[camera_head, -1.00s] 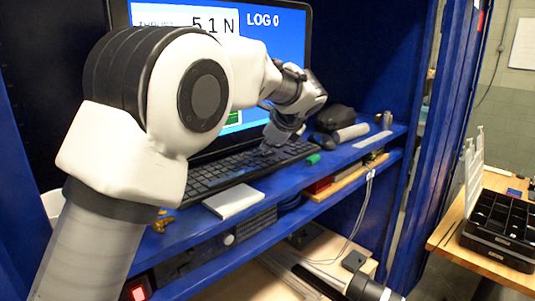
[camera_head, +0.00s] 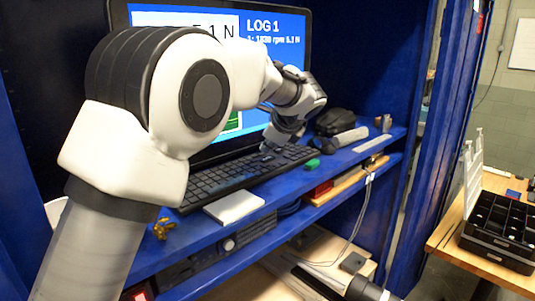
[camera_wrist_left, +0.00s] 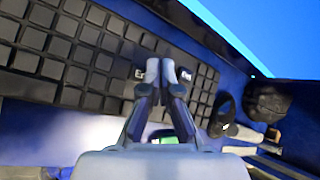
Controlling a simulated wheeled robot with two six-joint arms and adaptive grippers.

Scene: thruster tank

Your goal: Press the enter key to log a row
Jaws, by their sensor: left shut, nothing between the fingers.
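The black keyboard (camera_head: 225,180) lies on the blue shelf below the monitor (camera_head: 285,70). The screen reads LOG 1, with one row of small text under it. My left gripper (camera_head: 268,147) points down at the far right part of the keyboard. In the left wrist view the keyboard (camera_wrist_left: 75,50) fills the left side, and the shut, empty fingers (camera_wrist_left: 168,70) are over its keys at that end. My right gripper is out of view.
A white pad (camera_head: 233,206) lies in front of the keyboard. My left arm covers much of the monitor. A black compartment tray (camera_head: 500,225) stands on the wooden table at right.

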